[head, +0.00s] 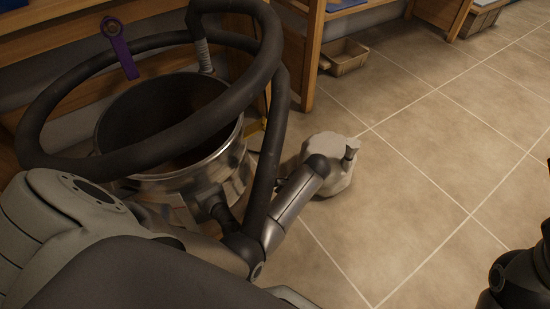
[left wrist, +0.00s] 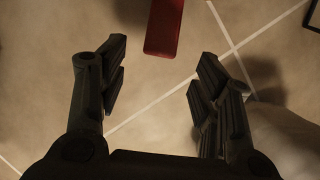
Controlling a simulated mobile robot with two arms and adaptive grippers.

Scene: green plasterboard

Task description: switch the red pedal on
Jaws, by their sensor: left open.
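The red pedal (left wrist: 164,27) shows in the left wrist view as a narrow red bar at the top middle, cut off by the top edge. I cannot make it out in the head view. My left gripper (left wrist: 160,75) is open over the tiled floor, its two dark fingers apart with nothing between them. The pedal's near end lies beyond the fingertips, roughly in line with the gap, and nothing touches it. In the head view my left gripper's fingers cannot be made out. A dark jointed part of mine stands at the lower right edge; no right fingers show.
A large metal drum (head: 225,170) with a thick black hose (head: 265,75) looped over it stands at left. A wooden bench with a small tray (head: 344,58) lies behind. A grey lumpy object (head: 337,184) sits on the tiles. The tiled floor (head: 430,150) at right is clear.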

